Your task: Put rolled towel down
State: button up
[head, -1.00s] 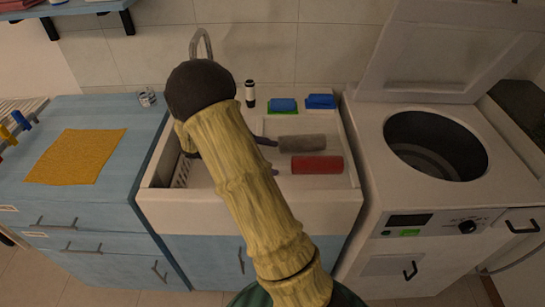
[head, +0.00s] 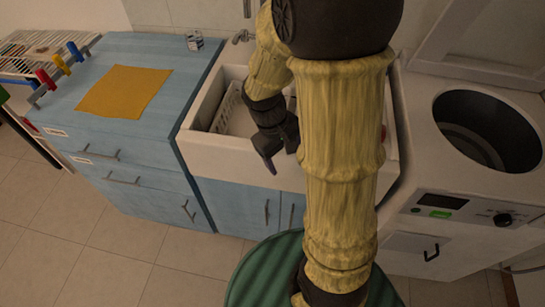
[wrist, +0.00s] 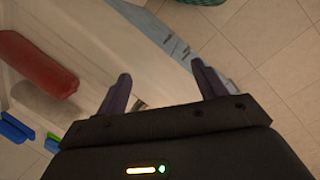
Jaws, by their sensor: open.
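A red rolled towel (wrist: 35,62) lies in the white sink basin at the left of the wrist view. A dull grey patch beside it may be the grey roll or shadow; I cannot tell. In the head view my arm hides most of the right part of the sink (head: 235,152), so the rolls are almost wholly hidden there. My gripper (head: 270,160) is at the sink's front wall, pointing down. In the wrist view my gripper (wrist: 160,76) has its two dark fingers spread wide with nothing between them, apart from the red towel.
A blue cabinet (head: 75,135) with a yellow cloth (head: 124,91) on top stands left of the sink. A top-loading washer (head: 440,185) with its lid up stands to the right. Blue and green sponges (wrist: 15,128) show in the wrist view. The floor at front left is clear.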

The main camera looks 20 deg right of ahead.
jog(key=a+m+t, duration=0.1)
jog(key=s+a+r+m+t+y, duration=0.1)
jog(key=a+r+m+t+y, duration=0.1)
jog(key=a+t, duration=0.1)
jog(key=shift+s+r+m, duration=0.15)
jog(key=shift+s+m, duration=0.25)
jog(key=shift+r, duration=0.1)
jog(key=w+p+v, duration=0.2)
jog(key=p+v, duration=0.8)
jog(key=shift+d+r+p, duration=0.15)
jog(key=shift+r+p, duration=0.15)
jog(key=shift+r, duration=0.05)
jog(key=shift+w+f, duration=0.1)
jog(key=shift+w, duration=0.05)
